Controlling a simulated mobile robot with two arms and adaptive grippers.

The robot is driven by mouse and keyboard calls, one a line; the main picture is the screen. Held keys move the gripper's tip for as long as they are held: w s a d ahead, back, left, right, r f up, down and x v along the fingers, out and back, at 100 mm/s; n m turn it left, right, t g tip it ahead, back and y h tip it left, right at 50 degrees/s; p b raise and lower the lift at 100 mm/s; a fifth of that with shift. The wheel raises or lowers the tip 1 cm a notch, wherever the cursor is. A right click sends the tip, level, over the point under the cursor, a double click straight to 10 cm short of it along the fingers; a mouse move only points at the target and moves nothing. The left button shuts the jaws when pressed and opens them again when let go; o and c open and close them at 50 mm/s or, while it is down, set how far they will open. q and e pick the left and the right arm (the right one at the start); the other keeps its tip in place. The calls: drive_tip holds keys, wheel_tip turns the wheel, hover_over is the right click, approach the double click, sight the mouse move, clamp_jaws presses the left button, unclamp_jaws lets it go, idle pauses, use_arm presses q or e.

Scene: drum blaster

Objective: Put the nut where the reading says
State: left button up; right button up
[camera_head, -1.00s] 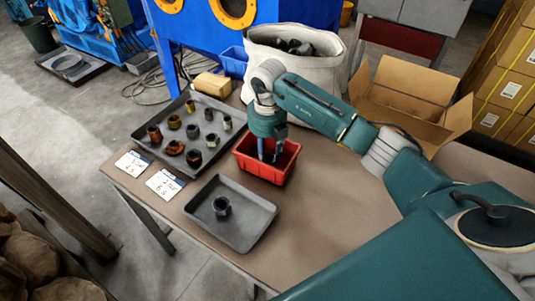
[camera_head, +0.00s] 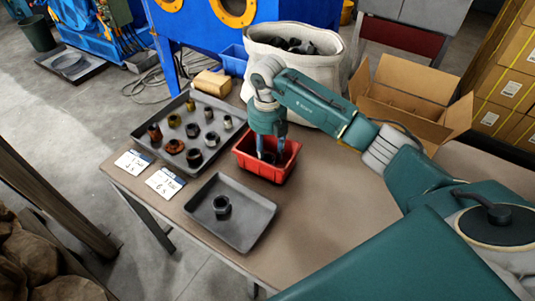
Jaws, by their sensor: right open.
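A dark nut-like part (camera_head: 221,205) sits alone in the small grey tray (camera_head: 245,240). The large grey tray (camera_head: 218,101) holds several brown, brass, dark and silvery nuts and fittings. My right gripper (camera_head: 269,150) points down over the red bin (camera_head: 262,170), its fingers open and reaching to about the rim. Something dark shows in the bin between and below the fingertips; I cannot tell what it is. Two white cards, a left one (camera_head: 133,162) and a right one (camera_head: 165,182), lie by the trays; their writing is too small to read surely. My left gripper is not in view.
A white sack (camera_head: 315,90) of dark parts stands behind the bin. An open cardboard box (camera_head: 410,95) is at the back right. A wooden block (camera_head: 212,83) and a blue bin (camera_head: 235,60) are behind the large tray. The brown table (camera_head: 300,215) is clear right of the small tray.

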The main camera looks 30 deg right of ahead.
wheel_tip(320, 180, up, 11)
drive_tip(key=b, duration=0.1)
drive_tip(key=shift+r, duration=0.15)
idle(0.5)
